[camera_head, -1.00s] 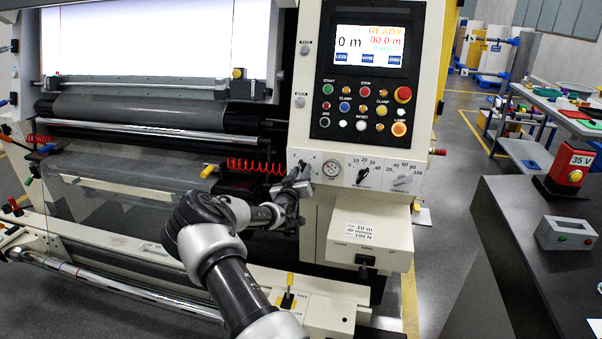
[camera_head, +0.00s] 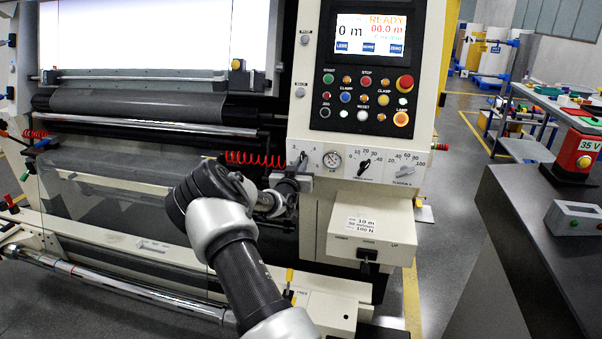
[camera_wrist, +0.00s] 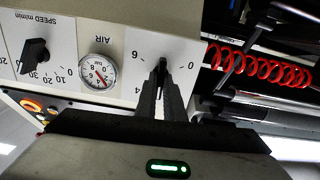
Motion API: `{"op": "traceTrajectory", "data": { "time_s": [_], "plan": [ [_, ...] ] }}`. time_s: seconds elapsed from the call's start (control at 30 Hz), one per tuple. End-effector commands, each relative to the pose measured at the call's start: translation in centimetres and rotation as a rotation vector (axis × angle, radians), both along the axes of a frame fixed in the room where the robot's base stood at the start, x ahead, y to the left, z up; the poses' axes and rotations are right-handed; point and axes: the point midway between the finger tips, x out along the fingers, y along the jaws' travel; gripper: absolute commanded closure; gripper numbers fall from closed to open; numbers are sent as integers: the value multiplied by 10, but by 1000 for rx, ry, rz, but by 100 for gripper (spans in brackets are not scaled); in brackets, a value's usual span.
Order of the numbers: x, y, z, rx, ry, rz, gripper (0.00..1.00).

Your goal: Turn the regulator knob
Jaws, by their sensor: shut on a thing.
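The regulator knob (camera_wrist: 162,64) is a small dark knob on the white panel, beside a scale running from 0 to 6. In the wrist view my gripper (camera_wrist: 161,84) has its two dark fingers closed around the knob, hiding much of it. In the head view my gripper (camera_head: 300,176) is at the left end of the control panel and covers most of the knob. The round pressure gauge (camera_head: 332,160), marked AIR in the wrist view (camera_wrist: 98,71), sits beside the knob with a red needle.
The black speed knob (camera_head: 364,167) and a grey knob (camera_head: 404,172) are farther right on the panel. A coiled red hose (camera_head: 255,158) runs close to the left of my gripper. A cream box (camera_head: 372,225) juts out below the panel. A dark table (camera_head: 520,230) stands at right.

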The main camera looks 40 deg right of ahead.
Motion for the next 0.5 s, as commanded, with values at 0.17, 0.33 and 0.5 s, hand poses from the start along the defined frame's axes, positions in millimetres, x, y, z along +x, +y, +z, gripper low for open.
{"op": "traceTrajectory", "data": {
  "time_s": [0.17,0.33,0.5],
  "plan": [
    [-1,-1,-8,111,-133,-2,100],
    [-1,-1,-8,214,-254,-1,100],
    [-1,-1,-7,308,-363,-1,100]
  ]
}}
